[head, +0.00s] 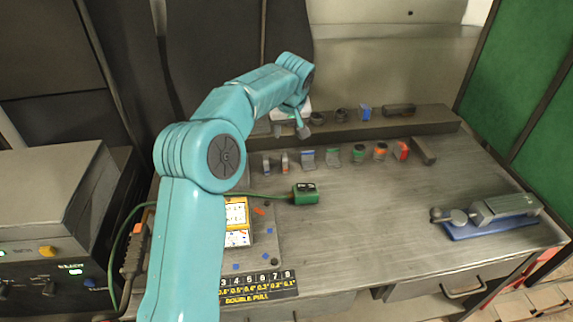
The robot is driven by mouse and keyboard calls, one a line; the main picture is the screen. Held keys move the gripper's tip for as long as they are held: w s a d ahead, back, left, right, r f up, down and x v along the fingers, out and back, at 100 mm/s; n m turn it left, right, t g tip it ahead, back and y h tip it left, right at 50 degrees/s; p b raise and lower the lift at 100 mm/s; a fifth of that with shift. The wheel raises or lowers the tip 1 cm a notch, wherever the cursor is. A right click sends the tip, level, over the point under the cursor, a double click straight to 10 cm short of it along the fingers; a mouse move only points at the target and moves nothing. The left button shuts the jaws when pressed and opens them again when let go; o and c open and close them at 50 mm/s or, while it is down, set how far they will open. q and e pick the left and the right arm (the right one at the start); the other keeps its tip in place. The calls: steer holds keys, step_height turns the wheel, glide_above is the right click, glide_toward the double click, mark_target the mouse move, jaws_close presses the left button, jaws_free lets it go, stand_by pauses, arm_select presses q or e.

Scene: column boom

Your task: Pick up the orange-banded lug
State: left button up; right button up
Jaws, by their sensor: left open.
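Several small grey lugs with coloured bands stand in a row across the back of the workbench. The lug with an orange band (380,151) is near the right of the row, between a green-banded lug (358,154) and a red-banded lug (402,150). My left arm reaches in from the lower left and bends over the bench. My left gripper (290,128) is open, with nothing visible between its fingers, above the left end of the row and well left of the orange-banded lug. My right gripper is not in view.
A raised ledge (437,126) behind the row holds several dark parts and a blue piece (365,112). A green cabled box (305,193) lies mid-bench. A grey tool on a blue mat (490,226) sits at right. The front middle of the bench is clear.

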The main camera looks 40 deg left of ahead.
arm_select(q)
glide_toward(284, 156)
steer(key=p+x, duration=0.4)
steer(key=x, duration=0.5)
steer(key=shift+a+f, duration=0.1)
steer(key=shift+f, duration=0.1)
steer(key=shift+w+a+f, duration=0.1)
steer(key=shift+a+f, duration=0.05)
steer(key=shift+f, duration=0.2)
steer(key=shift+w+f, duration=0.1)
steer(key=shift+d, duration=0.25)
steer(key=c, duration=0.8)
steer(key=shift+a, duration=0.15)
jaws_close()
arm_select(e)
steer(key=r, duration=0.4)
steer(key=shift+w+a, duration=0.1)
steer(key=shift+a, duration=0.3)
